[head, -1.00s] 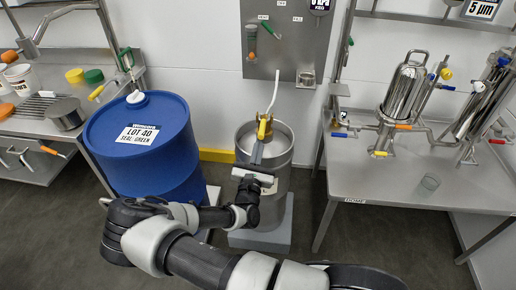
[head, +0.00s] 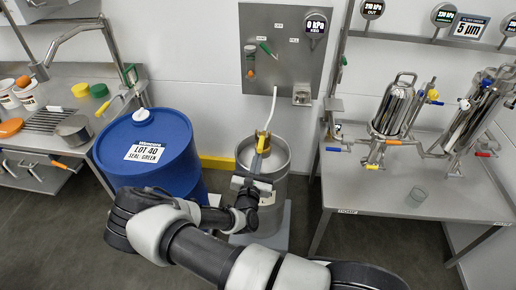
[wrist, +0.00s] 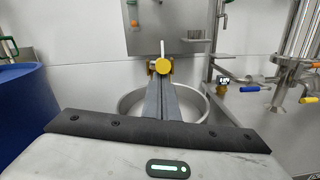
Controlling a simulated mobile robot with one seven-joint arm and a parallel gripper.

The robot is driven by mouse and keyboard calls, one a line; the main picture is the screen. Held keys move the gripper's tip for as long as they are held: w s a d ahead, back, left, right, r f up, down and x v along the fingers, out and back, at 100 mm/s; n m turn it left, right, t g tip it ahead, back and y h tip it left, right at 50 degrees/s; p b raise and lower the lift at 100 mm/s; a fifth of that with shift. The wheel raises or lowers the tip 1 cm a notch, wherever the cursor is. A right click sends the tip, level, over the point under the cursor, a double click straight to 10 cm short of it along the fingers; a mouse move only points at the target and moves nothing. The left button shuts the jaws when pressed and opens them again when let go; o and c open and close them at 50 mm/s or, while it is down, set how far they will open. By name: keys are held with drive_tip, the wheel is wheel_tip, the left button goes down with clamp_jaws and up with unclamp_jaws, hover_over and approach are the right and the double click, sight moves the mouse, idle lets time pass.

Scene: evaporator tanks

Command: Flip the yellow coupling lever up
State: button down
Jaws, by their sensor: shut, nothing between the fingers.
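The yellow coupling (head: 264,136) sits on top of the steel drum (head: 280,160), under a pale hose. Its yellow lever (head: 260,146) points down toward my gripper (head: 256,158). In the wrist view the lever's rounded yellow end (wrist: 163,69) faces the camera, just beyond the tips of my gripper (wrist: 163,80). The grey fingers are together with nothing between them. They lie close to the lever's end; I cannot tell whether they touch it. The fingers hide part of the coupling and drum top in the wrist view.
A blue drum (head: 150,160) stands close on the left. A steel table (head: 440,195) with filter housings is on the right. A wall panel (head: 285,75) with a gauge and the pale hose (head: 272,108) is behind the drum.

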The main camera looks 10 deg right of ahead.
sight(258, 151)
wheel_tip(258, 151, up, 3)
drive_tip(key=g+p, duration=0.2)
drive_tip(key=p, duration=0.4)
drive_tip(key=shift+r+y, duration=0.2)
drive_tip(key=shift+y, duration=0.1)
drive_tip(key=shift+w+d+r+p, duration=0.1)
drive_tip(key=shift+w+r+p, duration=0.3)
drive_tip(key=shift+r+p, duration=0.7)
drive_tip(key=shift+f+p, duration=0.25)
drive_tip(key=shift+p, duration=0.1)
